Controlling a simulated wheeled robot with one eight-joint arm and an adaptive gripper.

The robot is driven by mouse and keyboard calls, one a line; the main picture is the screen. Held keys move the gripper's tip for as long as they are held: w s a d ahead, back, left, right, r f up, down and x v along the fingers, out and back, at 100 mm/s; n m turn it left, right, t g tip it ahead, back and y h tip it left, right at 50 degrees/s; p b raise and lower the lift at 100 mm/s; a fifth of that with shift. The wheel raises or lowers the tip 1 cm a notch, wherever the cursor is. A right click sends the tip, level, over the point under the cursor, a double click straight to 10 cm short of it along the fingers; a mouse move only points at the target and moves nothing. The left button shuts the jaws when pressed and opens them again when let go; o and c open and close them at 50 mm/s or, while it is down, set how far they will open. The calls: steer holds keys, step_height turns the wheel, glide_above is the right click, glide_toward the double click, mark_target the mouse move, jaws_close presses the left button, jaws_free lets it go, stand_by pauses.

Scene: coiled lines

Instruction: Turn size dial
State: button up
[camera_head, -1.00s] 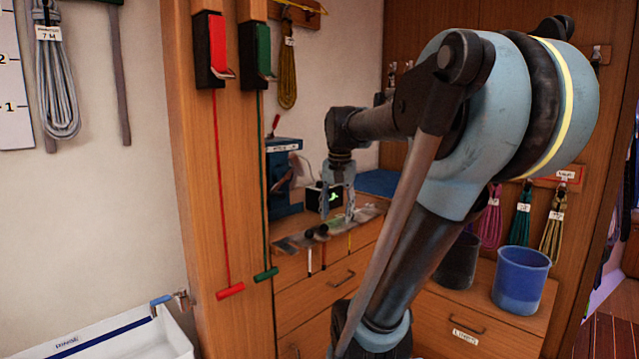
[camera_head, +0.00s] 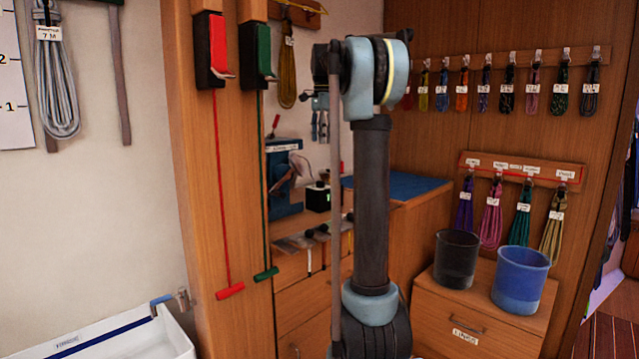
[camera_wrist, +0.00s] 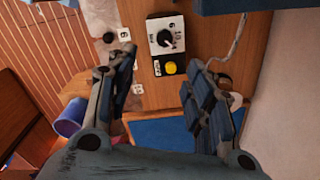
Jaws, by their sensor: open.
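The size dial (camera_wrist: 166,40) is a black knob on a white numbered face, upper middle of the wrist view. A yellow button (camera_wrist: 170,67) sits just below it on a black plate. My gripper (camera_wrist: 155,76) is open and empty. Its two fingers spread to the left and right below the dial, apart from it. In the head view, my gripper (camera_head: 320,124) hangs fingers down behind my arm. A small dark box (camera_head: 318,198) with a pale top and a small knob stands below it on the wooden bench; the dial's markings cannot be read there.
A blue mat (camera_head: 405,185) lies on the bench to the right, and also in the wrist view (camera_wrist: 178,133). A blue machine (camera_head: 284,175) stands left of the box. A red-handled cord (camera_head: 222,200) and a green-handled cord (camera_head: 262,180) hang on the near post. Two buckets (camera_head: 521,280) stand at right.

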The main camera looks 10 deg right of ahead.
steer(key=w, duration=0.1)
glide_toward(320, 184)
steer(key=f, duration=0.2)
steer(key=w+f, duration=0.1)
steer(key=f, duration=0.5)
steer(key=shift+w+d+f, duration=0.25)
steer(key=shift+w+d, duration=0.05)
steer(key=shift+w, duration=0.1)
steer(key=c, duration=1.1)
steer(key=shift+a, duration=0.1)
